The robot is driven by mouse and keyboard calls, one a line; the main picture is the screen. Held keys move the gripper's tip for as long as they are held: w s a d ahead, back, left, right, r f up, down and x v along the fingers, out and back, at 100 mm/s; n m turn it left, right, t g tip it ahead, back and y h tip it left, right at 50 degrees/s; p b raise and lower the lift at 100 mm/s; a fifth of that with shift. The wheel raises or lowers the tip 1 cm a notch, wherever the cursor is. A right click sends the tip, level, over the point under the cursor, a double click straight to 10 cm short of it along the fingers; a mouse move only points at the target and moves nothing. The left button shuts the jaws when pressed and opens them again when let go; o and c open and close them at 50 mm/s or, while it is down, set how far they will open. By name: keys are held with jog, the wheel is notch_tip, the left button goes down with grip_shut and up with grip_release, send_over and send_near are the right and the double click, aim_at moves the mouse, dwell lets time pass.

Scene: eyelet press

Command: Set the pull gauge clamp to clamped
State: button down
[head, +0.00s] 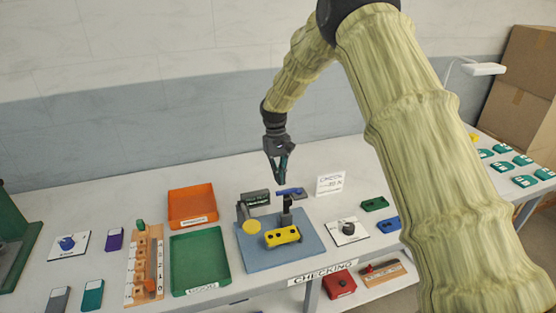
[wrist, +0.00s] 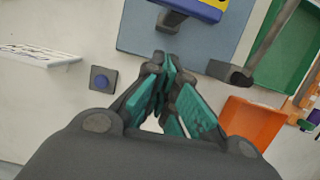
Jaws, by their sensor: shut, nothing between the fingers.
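The pull gauge stands on a blue-grey base plate (head: 262,258) on the table. A dark gauge body (head: 258,199) is at its back left. A dark post (head: 287,216) carries a blue lever (head: 291,191), which lies roughly level; I cannot tell whether the clamp is clamped. A yellow block (head: 283,236) with dark holes sits in front of the post, and a yellow disc (head: 251,227) lies to its left. My gripper (head: 279,181) points down, shut and empty, just above and behind the lever. In the wrist view its teal fingers (wrist: 165,75) meet beside the plate (wrist: 140,38).
An orange tray (head: 192,207) and a green tray (head: 200,262) lie left of the plate. A white sign (head: 330,184) stands behind on the right. A black knob (head: 347,228) and green and blue parts (head: 375,204) lie right. A blue button (wrist: 103,80) shows in the wrist view.

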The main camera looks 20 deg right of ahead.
aim_at(287, 203)
jog(key=s, duration=0.1)
jog(key=s+p, duration=0.1)
jog(key=s, duration=0.1)
jog(key=shift+s+d+r, duration=0.1)
jog(key=shift+s+r, duration=0.05)
jog(key=shift+r, duration=0.2)
jog(key=shift+s+t, duration=0.15)
jog(key=shift+t, duration=0.15)
jog(key=shift+s+r+t+b, duration=0.15)
jog(key=shift+s+t+b, duration=0.15)
jog(key=shift+b, duration=0.05)
